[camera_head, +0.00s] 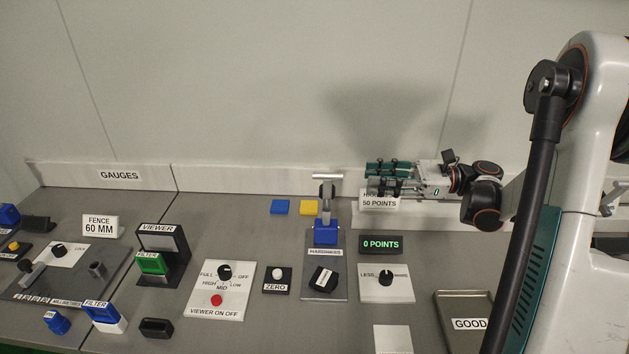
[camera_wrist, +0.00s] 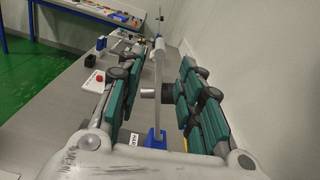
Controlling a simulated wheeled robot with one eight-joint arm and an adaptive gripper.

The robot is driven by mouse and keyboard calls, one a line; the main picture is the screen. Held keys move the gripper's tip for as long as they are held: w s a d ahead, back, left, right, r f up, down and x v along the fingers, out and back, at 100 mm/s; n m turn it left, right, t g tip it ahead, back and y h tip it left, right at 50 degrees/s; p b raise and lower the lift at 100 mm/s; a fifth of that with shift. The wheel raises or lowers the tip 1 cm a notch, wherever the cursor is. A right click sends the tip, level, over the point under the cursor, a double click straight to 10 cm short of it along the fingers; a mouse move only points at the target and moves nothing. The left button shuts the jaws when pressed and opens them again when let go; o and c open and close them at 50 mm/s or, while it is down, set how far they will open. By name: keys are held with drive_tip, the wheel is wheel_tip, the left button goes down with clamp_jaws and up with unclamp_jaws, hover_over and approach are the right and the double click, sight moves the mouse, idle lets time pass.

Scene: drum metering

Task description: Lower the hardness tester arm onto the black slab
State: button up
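The hardness tester (camera_head: 325,232) stands on a grey plate labelled HARDNESS, with a blue base block. Its metal arm (camera_head: 326,203) is raised upright and ends in a pale crossbar handle (camera_head: 327,177). A black slab (camera_head: 323,279) with a pale stripe lies on the plate in front of the blue block, apart from the raised arm. My gripper (camera_head: 370,178) points left, just right of the handle at about its height. In the wrist view my gripper (camera_wrist: 160,60) is open, and the tester arm (camera_wrist: 159,95) shows between its fingers; no contact is visible.
A 50 POINTS sign (camera_head: 380,202) stands beneath my gripper. A 0 POINTS display (camera_head: 381,245) and a LESS/MORE dial panel (camera_head: 386,284) are right of the tester. Yellow (camera_head: 309,207) and blue (camera_head: 280,207) slabs lie behind left. A ZERO button (camera_head: 277,278) is left.

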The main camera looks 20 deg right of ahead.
sight(319, 173)
drive_tip(key=b+x, duration=0.2)
drive_tip(key=x, duration=1.1)
drive_tip(key=shift+w+a+b, duration=0.1)
drive_tip(key=shift+a+b, duration=0.2)
drive_tip(key=shift+a, duration=0.05)
drive_tip(key=shift+c, duration=0.6)
clamp_jaws()
